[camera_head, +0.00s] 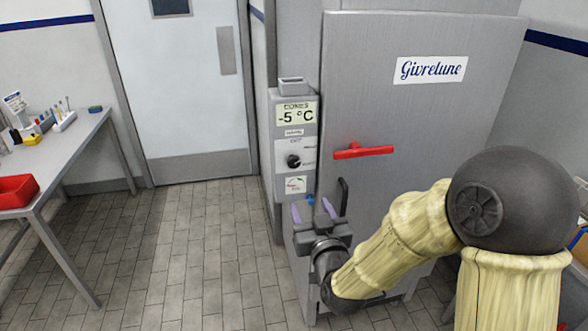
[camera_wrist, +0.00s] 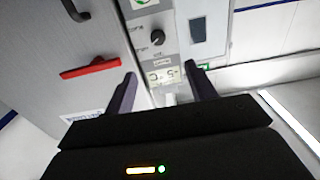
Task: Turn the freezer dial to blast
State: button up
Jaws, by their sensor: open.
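The freezer dial (camera_head: 293,161) is a round black knob on a pale plate on the narrow grey control panel, left of the freezer door. It also shows in the wrist view (camera_wrist: 157,38), beyond my fingers; the lettering around it is too small to read. Above it a display (camera_head: 296,113) reads -5 °C. My gripper (camera_head: 312,212) is open and empty, with its two purple fingers apart. In the head view it appears below the dial, in front of the lower panel. I see no contact with the dial.
The grey freezer door (camera_head: 420,100) has a red handle (camera_head: 363,151) right of the dial and a black handle (camera_head: 343,195) lower down. A metal table (camera_head: 75,140) with a red bin (camera_head: 17,191) stands at the left. The tiled floor (camera_head: 180,250) between is clear.

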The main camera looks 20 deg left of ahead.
aim_at(295, 164)
jog(key=p+x, duration=0.1)
jog(key=x, duration=0.4)
jog(key=p+x, duration=0.2)
jog(key=x, duration=0.4)
jog(key=p+x, duration=0.2)
jog(key=x, duration=0.4)
jog(key=shift+w+d, duration=0.25)
jog(key=shift+w, duration=0.05)
jog(key=shift+c, duration=0.3)
jog(key=c, duration=0.9)
